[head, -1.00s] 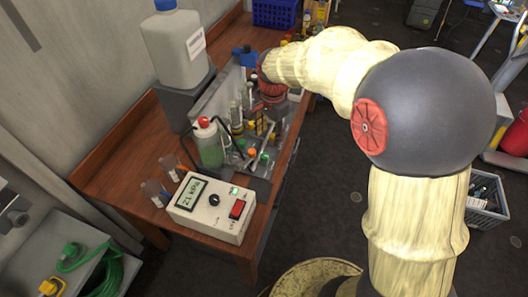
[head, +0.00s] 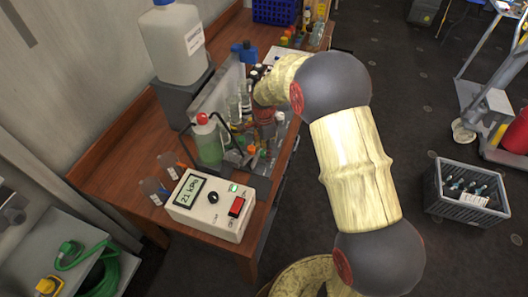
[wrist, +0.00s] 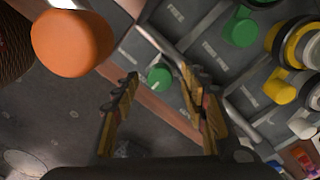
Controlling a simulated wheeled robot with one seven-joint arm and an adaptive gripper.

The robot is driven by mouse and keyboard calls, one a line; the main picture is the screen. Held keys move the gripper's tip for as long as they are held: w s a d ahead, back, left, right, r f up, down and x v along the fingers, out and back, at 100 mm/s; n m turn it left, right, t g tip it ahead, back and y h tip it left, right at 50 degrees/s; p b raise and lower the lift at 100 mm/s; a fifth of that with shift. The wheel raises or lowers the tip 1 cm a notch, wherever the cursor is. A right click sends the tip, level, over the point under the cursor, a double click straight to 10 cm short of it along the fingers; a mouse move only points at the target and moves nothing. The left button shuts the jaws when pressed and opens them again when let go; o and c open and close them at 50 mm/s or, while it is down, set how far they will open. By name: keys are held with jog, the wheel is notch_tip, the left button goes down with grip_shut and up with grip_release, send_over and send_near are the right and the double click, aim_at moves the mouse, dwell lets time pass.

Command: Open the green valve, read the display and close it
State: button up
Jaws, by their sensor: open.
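In the wrist view my gripper (wrist: 158,75) is open, with its two fingers apart. A small round green knob (wrist: 160,77) appears between the fingertips. I cannot tell how far it is from them or whether it is turned. A second, larger green knob (wrist: 240,28) is at the upper right. In the head view the gripper is hard to make out among the bench items, and I cannot pick out the green valve. The display (head: 189,190) on the white box (head: 208,210) reads 21 kPa.
A large orange knob (wrist: 72,42) is close at the upper left of the wrist view. Yellow knobs (wrist: 279,87) are at right. A red-capped bottle (head: 208,143) and two small beakers (head: 154,188) stand near the box. A grey crate (head: 468,193) is on the floor.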

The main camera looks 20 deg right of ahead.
jog(key=shift+f, duration=0.25)
jog(key=shift+c, duration=0.4)
grip_shut()
